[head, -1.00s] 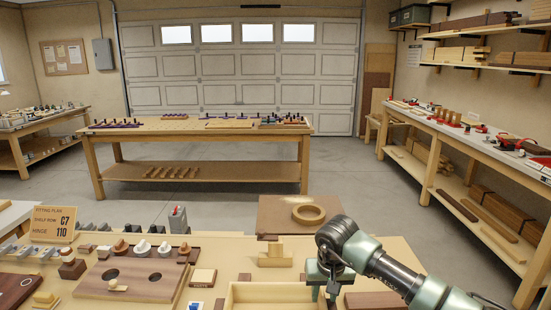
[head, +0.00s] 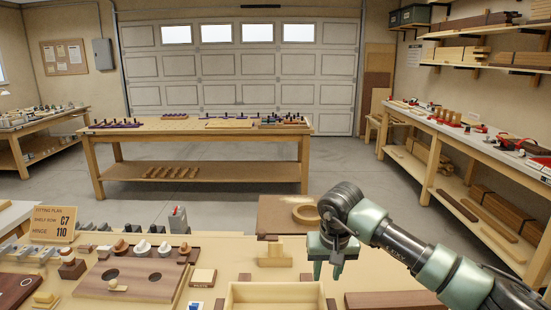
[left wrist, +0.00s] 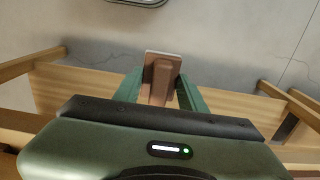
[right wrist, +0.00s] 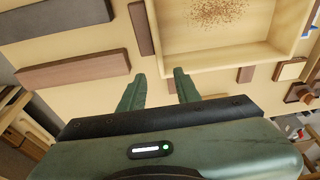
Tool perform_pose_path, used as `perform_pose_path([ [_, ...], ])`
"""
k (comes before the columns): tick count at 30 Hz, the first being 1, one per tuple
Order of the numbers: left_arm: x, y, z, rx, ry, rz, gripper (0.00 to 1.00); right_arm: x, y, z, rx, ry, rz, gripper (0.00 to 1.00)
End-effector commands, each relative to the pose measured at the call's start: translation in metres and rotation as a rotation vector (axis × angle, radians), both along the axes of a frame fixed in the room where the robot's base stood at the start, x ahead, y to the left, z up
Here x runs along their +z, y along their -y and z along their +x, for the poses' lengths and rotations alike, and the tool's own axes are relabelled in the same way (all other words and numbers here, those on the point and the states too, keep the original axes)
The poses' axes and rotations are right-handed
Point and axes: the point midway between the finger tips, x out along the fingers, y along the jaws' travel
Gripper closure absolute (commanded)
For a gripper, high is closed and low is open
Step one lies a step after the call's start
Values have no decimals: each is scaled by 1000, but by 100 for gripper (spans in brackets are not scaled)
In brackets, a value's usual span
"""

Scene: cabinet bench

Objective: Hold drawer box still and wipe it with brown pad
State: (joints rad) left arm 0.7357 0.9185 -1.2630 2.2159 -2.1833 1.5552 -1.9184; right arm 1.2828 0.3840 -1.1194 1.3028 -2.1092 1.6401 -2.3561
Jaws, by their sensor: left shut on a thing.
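The drawer box (head: 272,294) is a pale open wooden box at the front middle of the bench in the head view. In the right wrist view the drawer box (right wrist: 213,61) has brown specks scattered on its floor. My right gripper (head: 331,272) is open and empty, above the bench by the box's right side; its fingers (right wrist: 157,84) are apart from the box. My left gripper is out of the head view. In the left wrist view my left gripper (left wrist: 162,78) is shut on the brown pad (left wrist: 160,76), which has a pale edge at its far end.
A dark wood strip (head: 392,300) lies right of the box. A stepped pale block (head: 274,255) and a brown board with a wooden ring (head: 307,213) are behind it. A dark board with round holes (head: 133,279) and small knobs stand to the left.

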Motion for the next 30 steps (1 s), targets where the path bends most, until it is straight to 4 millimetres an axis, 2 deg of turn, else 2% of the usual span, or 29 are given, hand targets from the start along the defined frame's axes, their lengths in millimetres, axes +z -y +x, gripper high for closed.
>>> perform_pose_path([
  [6, 0, 0, 0, 0, 0, 0, 100, 15, 0, 0, 0, 0, 0, 67],
  [17, 3, 0, 0, 0, 1, -1, 100, 16, 0, 0, 0, 0, 0, 67],
  [30, 45, 0, 1, 0, 2, -1, 100, 15, 0, 0, 0, 0, 0, 67],
])
